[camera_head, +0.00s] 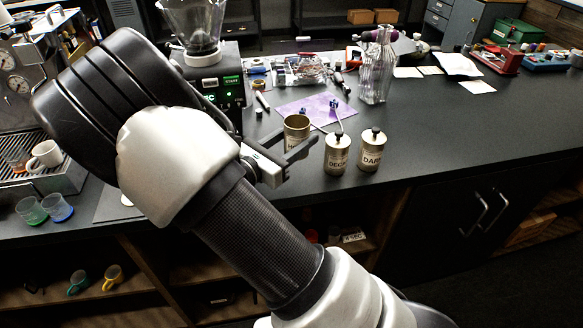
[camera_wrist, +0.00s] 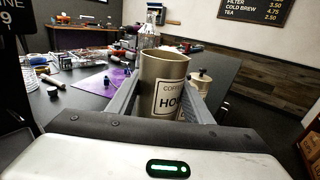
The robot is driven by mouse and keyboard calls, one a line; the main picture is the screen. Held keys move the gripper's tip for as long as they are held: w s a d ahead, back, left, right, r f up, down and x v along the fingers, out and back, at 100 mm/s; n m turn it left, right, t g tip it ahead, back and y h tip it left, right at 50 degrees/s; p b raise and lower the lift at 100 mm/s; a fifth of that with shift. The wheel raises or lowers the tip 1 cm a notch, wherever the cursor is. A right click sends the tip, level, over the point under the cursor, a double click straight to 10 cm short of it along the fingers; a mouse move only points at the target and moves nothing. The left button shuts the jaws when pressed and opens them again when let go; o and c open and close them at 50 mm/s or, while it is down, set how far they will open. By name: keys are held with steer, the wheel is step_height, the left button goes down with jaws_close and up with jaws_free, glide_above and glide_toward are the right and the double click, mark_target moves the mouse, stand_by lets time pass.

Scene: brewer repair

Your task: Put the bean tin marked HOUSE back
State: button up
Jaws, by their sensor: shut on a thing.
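The bean tin marked HOUSE (camera_head: 297,128) is a tan open-topped can with no lid on it. In the wrist view the tin (camera_wrist: 162,72) stands between the fingers, its white label reading COFFEE and HO, the rest cut off by a finger. My gripper (camera_head: 296,156) is shut on it; the gripper (camera_wrist: 165,100) also shows in the wrist view. The fingers hide the tin's lower part in the head view, so I cannot tell whether it touches the counter. The lidded DECAF tin (camera_head: 337,157) and DARK tin (camera_head: 371,152) stand upright to its right.
The grinder (camera_head: 212,80) with a lit START panel stands behind my gripper. A purple mat (camera_head: 310,110) lies behind the tins. A glass bottle (camera_head: 377,75) stands farther back. Cups (camera_head: 45,155) are at the left. The counter (camera_head: 450,120) right of the tins is clear.

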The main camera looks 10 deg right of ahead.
steer(key=shift+f+b, duration=0.45)
steer(key=shift+f, duration=3.55)
steer(key=shift+f, duration=0.15)
steer(key=o, duration=1.2)
